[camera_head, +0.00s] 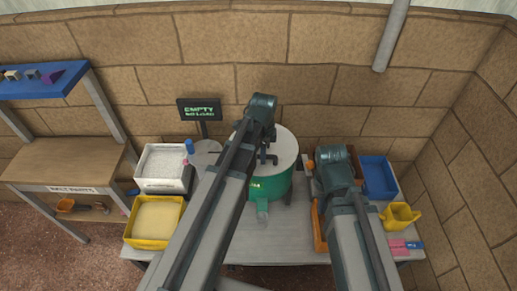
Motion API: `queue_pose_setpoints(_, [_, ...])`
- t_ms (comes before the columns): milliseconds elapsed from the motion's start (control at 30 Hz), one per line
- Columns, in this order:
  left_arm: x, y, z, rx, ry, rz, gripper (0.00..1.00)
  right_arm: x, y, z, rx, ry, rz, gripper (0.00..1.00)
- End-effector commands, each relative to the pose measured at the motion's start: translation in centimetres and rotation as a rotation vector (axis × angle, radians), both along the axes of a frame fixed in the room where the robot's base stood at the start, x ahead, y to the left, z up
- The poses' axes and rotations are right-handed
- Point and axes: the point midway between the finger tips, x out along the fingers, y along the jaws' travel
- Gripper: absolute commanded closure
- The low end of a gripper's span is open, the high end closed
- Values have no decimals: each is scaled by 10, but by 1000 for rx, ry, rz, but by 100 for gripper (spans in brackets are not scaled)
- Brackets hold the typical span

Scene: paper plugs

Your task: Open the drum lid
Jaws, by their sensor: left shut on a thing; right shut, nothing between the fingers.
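The green drum (270,189) stands on the table near the middle, with a round pale grey lid (284,147) on top. The lid looks level on the drum. My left gripper (269,159) is over the middle of the lid, with its fingers shut on the lid's grip there. The grip itself is mostly hidden by the fingers and my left arm, which also covers the drum's left side. My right gripper (333,156) is right of the drum, apart from the lid. It is shut and empty, its fingertips mostly hidden by the wrist.
A white bin (164,168), a yellow tray (153,219) and a dark sign (199,109) reading "EMPTY" are left of the drum. A blue bin (378,176), an orange tray (319,228) and a yellow watering can (400,215) are right. A brick wall stands close behind.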

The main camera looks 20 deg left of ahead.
Motion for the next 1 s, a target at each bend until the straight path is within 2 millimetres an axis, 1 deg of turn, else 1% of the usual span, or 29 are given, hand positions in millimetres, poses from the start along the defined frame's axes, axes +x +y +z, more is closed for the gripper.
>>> queue_pose_setpoints(367, [1, 0, 2, 0, 0, 0, 100, 0, 0, 2, -2, 0, 9, 100])
queue_pose_setpoints(467, [3, 1, 8, 0, -1, 0, 100, 0, 0, 8, -2, 0, 8, 100])
queue_pose_setpoints(1000, [19, 6, 52, 1, -5, 1, 100, 0, 0, 52, 0, 0, 0, 100])
